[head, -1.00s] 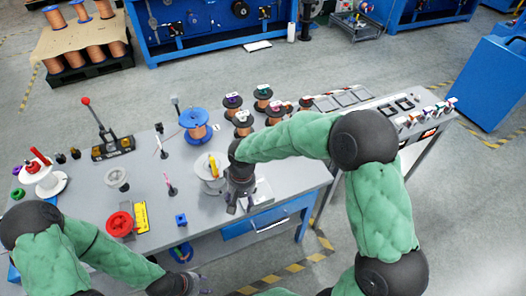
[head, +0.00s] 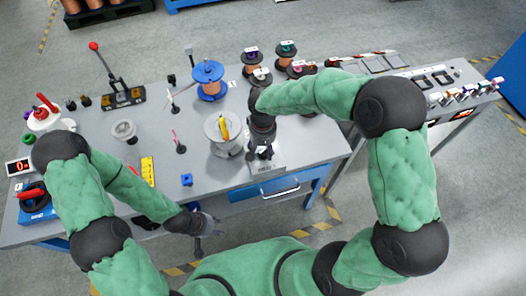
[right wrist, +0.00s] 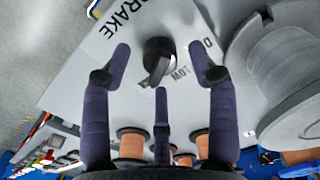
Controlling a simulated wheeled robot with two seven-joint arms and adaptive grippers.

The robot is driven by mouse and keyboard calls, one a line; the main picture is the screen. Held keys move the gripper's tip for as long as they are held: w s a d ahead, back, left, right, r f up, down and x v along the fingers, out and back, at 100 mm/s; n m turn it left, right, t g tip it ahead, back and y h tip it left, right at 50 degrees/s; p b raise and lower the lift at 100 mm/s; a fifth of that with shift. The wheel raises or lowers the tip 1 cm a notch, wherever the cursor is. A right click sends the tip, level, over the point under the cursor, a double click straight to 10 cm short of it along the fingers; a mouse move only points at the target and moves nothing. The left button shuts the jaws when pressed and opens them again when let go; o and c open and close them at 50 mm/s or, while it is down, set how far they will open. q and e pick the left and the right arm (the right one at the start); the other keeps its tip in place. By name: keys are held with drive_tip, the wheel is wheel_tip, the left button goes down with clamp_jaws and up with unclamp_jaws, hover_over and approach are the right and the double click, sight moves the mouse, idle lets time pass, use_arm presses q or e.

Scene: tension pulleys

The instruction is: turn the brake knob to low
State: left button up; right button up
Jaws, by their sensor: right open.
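The dark brake knob (right wrist: 157,58) sits on a light grey panel (right wrist: 95,75) in the right wrist view. Black lettering reads BRAKE beside it, LOW close to it, and another label is cut off by a finger. My right gripper (right wrist: 160,68) is open, its fingers spread around the knob with visible gaps at the sides. In the head view my right gripper (head: 262,152) points down at the table's front edge, hiding the knob. My left gripper (head: 207,222) hangs in front of the table, away from the knob; its finger opening is too small to judge.
A grey spool with a yellow part (head: 222,135) stands close left of my right gripper; it also shows large in the right wrist view (right wrist: 285,75). A blue-topped copper spool (head: 210,82) and several other spools stand behind. A blue cube (head: 187,180) lies nearer the front edge.

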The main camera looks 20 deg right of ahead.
drive_tip(key=shift+f, duration=0.75)
drive_tip(key=c, duration=1.1)
drive_tip(key=shift+c, duration=0.2)
